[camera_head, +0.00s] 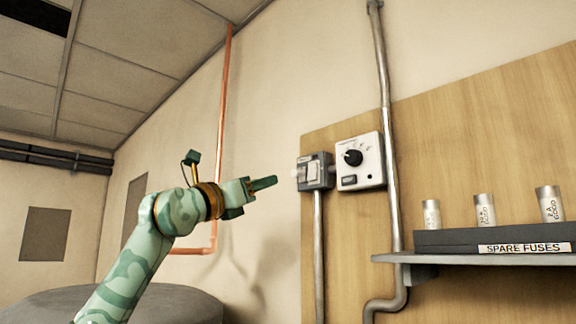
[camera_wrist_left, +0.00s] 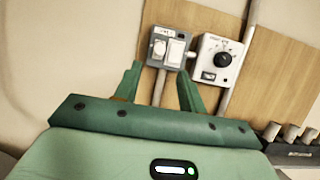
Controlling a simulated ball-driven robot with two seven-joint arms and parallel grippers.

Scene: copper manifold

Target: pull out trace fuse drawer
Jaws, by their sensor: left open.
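The fuse unit is a small grey box (camera_head: 315,171) on the wooden wall panel, left of a white control box. In the left wrist view the grey box (camera_wrist_left: 171,47) shows a white rocker switch (camera_wrist_left: 159,48) and a pale drawer-like front (camera_wrist_left: 176,52) side by side. My left gripper (camera_head: 268,183) is left of the grey box and apart from it, pointing at it. In the left wrist view its two fingers (camera_wrist_left: 160,82) are spread, with nothing between them. My right gripper is not in view.
The white control box (camera_head: 360,162) has a black knob. A vertical conduit (camera_head: 385,120) passes right of it. A shelf (camera_head: 480,259) at the right bears a holder labelled SPARE FUSES (camera_head: 524,248) with 3 fuses. A copper pipe (camera_head: 223,110) runs up the wall behind my left arm.

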